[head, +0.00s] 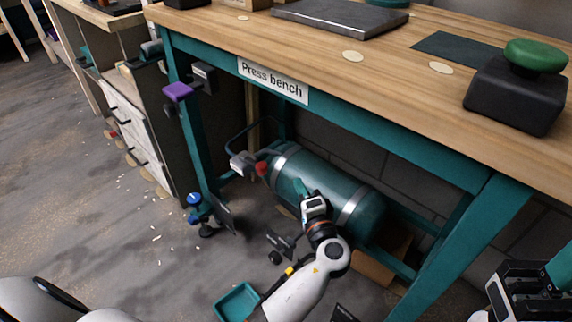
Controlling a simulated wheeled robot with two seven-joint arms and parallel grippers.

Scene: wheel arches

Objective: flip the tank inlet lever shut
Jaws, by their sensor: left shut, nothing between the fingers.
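A teal tank (318,184) with grey bands lies under the press bench. At its left end is a grey fitting (242,163) with a small red part (262,168), which looks like the inlet lever; its exact angle is too small to tell. My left gripper (301,188) is shut and empty, in front of the tank's middle, to the right of and below the red part and apart from it. It hides a little of the tank. My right gripper (515,292) is at the lower right, far from the tank; its fingers are not clear.
The press bench (440,130) overhangs the tank, with teal legs on both sides. A purple-topped part (178,92) is on the left leg. A blue-knobbed valve (195,201) stands near that leg's foot. A teal tray (238,302) lies on the floor. Open floor is at left.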

